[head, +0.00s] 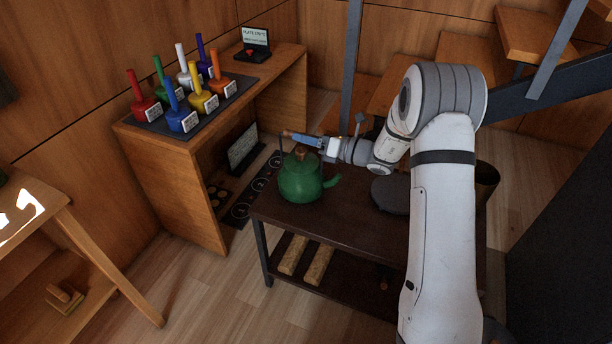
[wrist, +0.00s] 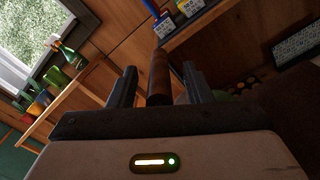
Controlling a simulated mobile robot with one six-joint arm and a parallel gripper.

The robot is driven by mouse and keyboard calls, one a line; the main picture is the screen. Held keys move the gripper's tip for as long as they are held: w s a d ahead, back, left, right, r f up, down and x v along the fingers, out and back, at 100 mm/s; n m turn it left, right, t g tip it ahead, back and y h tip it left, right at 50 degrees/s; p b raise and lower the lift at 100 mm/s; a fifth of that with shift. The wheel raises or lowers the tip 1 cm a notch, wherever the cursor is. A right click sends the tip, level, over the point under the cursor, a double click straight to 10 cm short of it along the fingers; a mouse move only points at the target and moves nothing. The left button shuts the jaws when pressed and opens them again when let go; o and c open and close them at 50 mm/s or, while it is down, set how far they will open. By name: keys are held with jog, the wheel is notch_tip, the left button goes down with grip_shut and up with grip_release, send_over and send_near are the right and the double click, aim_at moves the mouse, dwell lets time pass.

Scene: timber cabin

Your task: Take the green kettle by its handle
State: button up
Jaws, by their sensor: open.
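The green kettle (head: 300,182) stands upright on the dark brown table, its spout pointing right. Its handle arches over the lid, with a brown grip (head: 287,133) at the top. My gripper (head: 308,140) is at the handle, above the kettle's lid, and a finger hides part of the grip. In the wrist view my gripper (wrist: 159,88) is open, with the brown handle grip (wrist: 159,72) between its two fingers. A gap shows on each side of the grip. The kettle body is mostly hidden in the wrist view.
The dark table (head: 350,225) also bears a dark round pan (head: 391,194) to the right and black hob rings (head: 258,186) lie beyond its left edge. A wooden bench (head: 170,180) behind holds several coloured bottle-shaped objects on a dark mat. A grey post (head: 352,60) rises behind my arm.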

jog(key=shift+c, duration=0.5)
grip_shut()
dwell(0.8)
jog(key=shift+r, duration=0.1)
